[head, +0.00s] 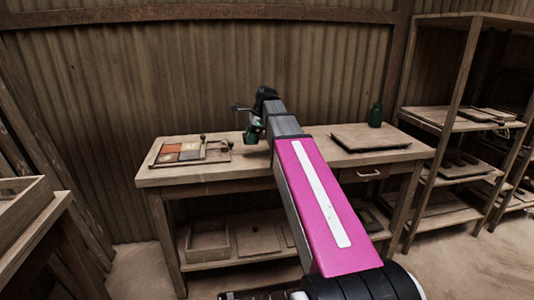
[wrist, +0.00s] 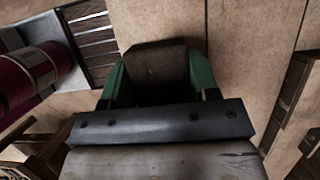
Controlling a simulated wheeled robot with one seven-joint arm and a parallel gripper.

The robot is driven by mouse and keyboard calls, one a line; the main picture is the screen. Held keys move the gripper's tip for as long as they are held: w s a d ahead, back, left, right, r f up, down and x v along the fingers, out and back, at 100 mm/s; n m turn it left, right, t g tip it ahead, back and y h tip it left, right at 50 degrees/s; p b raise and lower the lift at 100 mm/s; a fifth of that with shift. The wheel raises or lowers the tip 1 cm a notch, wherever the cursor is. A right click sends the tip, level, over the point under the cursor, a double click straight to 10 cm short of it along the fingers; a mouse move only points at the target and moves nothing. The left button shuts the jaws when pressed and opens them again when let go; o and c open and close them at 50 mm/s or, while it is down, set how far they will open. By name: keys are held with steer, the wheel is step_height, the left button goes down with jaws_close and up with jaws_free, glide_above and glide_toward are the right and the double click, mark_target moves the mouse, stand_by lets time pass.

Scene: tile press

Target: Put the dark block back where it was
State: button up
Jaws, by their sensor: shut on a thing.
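My gripper (head: 252,133) is above the wooden workbench (head: 225,173), between the tile frame and the flat board. In the wrist view my gripper's two green fingers (wrist: 158,80) are shut on the dark block (wrist: 152,62), one on each side. The block is dark brown and its near part is in shadow. In the head view I cannot make out the block in the fingers. The place where the block was is not clear in either view.
A wooden frame with coloured tiles (head: 181,152) lies on the bench's left. A shelf rack (head: 436,118) is farther right. Another table (head: 22,235) is at the left edge.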

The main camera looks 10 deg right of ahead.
glide_above(262, 158)
steer(key=d, duration=0.1)
steer(key=f, duration=0.4)
steer(key=shift+w+d, duration=0.15)
steer(key=shift+d, duration=0.05)
steer(key=shift+f, duration=1.9)
steer(key=shift+f, duration=0.15)
steer(key=o, duration=0.9)
steer(key=v, duration=1.2)
steer(key=shift+a, duration=0.1)
